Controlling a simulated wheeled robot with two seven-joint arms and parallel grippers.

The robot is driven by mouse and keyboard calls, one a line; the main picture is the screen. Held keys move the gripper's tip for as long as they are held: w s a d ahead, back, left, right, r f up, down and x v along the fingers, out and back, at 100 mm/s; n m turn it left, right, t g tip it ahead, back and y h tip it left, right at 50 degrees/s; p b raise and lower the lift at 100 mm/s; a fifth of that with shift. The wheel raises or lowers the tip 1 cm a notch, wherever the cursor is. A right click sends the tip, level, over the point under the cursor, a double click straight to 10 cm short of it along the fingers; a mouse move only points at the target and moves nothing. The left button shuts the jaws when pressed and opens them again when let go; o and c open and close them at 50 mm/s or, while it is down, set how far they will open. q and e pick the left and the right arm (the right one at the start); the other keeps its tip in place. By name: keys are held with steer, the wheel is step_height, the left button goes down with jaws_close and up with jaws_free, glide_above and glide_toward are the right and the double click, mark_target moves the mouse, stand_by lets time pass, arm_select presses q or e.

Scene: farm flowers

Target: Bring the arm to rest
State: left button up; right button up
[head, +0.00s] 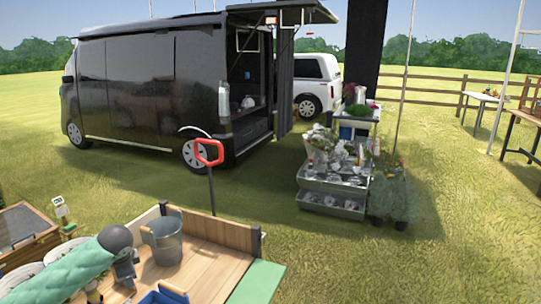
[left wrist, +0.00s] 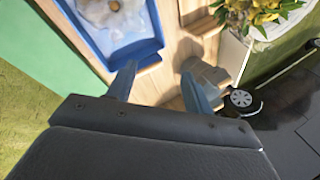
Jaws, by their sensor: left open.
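My left gripper (head: 126,275) hangs over the wooden cart bed (head: 205,262) at the lower left of the head view, beside a grey metal bucket (head: 162,242). In the left wrist view my left gripper (left wrist: 160,88) has its two fingers spread apart with nothing between them, above the wooden boards. My right gripper is in neither view.
A blue crate (head: 163,297) sits at the cart's near edge; it also shows in the left wrist view (left wrist: 152,45) with a pale item inside. A red-handled pole (head: 208,152) rises beside the cart. Yellow flowers (left wrist: 262,14) are near the gripper. Open grass lies beyond.

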arm_select(q)
steer(key=s+d+f+n+t+h+p, duration=0.1)
steer(key=s+d+n+t, duration=0.1)
steer(key=s+d, duration=0.6)
steer(key=s+d+n+t+h+p, duration=0.1)
steer(key=s+d+n+t, duration=0.15)
steer(key=d, duration=0.95)
steer(key=s+d+f+n+g, duration=0.1)
steer(key=s+f, duration=0.4)
steer(key=s, duration=0.5)
steer(key=s+d+f+n+g+h+p, duration=0.1)
steer(key=s+d+f+g, duration=0.2)
steer(key=s, duration=0.8)
steer(key=s+d+f+n+g+h+p, duration=0.1)
steer(key=s+d+f, duration=0.4)
steer(key=s, duration=0.5)
step_height(320, 180, down, 2)
steer(key=shift+s+d+f+n+g, duration=0.15)
steer(key=shift+s+d+n+g, duration=0.25)
steer(key=shift+g, duration=0.35)
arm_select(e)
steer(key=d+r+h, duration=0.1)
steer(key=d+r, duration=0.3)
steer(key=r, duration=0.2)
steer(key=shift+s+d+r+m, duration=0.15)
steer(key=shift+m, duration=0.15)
